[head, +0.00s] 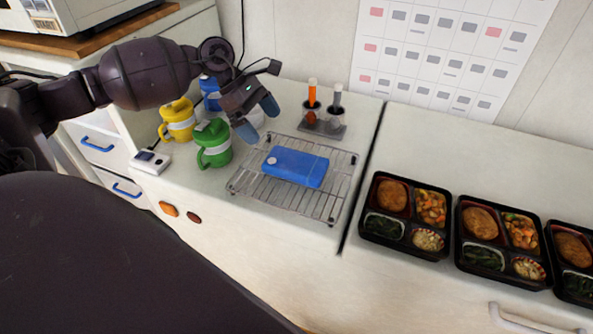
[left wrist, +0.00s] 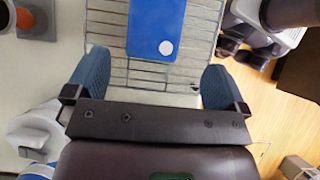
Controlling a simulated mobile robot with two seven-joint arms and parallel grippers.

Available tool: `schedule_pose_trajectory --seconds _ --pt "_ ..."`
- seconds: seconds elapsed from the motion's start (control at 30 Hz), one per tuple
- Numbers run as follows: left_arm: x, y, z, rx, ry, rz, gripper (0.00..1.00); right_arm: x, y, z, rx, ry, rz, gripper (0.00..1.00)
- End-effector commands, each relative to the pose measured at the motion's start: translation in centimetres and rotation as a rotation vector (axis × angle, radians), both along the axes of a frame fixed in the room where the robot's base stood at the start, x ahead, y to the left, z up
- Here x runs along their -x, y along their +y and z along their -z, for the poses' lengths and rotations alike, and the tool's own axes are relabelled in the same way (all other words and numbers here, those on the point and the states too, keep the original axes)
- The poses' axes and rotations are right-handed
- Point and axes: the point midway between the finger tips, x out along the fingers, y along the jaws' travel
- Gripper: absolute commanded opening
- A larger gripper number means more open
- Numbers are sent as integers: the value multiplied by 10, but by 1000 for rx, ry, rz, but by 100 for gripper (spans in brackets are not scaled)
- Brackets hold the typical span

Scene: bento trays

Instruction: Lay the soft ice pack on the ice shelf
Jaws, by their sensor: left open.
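The soft ice pack (head: 297,167) is a flat blue slab with a white round cap at one end. It lies on the ice shelf (head: 333,205), a metal wire rack on the counter. My left gripper (head: 257,119) is open and empty, above and just behind the rack's left part, apart from the pack. In the left wrist view, the pack (left wrist: 156,22) lies ahead of the open fingers of the gripper (left wrist: 146,85), with its cap end toward them, on the wire rack (left wrist: 108,45). My right gripper is not in view.
A holder (head: 322,128) with an orange and a grey item stands behind. Bento trays (head: 405,250) line the right counter.

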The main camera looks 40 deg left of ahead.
Motion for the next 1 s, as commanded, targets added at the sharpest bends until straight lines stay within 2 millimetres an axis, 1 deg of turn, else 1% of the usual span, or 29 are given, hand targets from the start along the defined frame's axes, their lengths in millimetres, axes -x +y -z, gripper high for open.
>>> schedule_pose_trajectory --seconds 0.03,0.1,0.2,0.33,0.43,0.57,0.7,0.8,1.0 --pt "2 9 21 32 8 -6 100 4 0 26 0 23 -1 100" --pt "3 17 25 75 -6 -5 100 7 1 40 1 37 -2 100" --pt "3 25 26 119 -25 -4 100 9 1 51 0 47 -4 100" --pt "3 31 25 154 -42 -2 100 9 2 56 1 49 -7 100" --pt "3 30 24 165 -51 0 100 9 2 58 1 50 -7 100" --pt "0 19 34 167 -54 1 100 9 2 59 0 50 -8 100" --pt "-4 4 48 167 -54 1 100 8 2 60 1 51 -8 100" --pt "-5 -3 55 166 -53 1 100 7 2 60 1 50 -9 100" --pt "-7 -10 62 165 -54 0 100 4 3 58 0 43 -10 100"
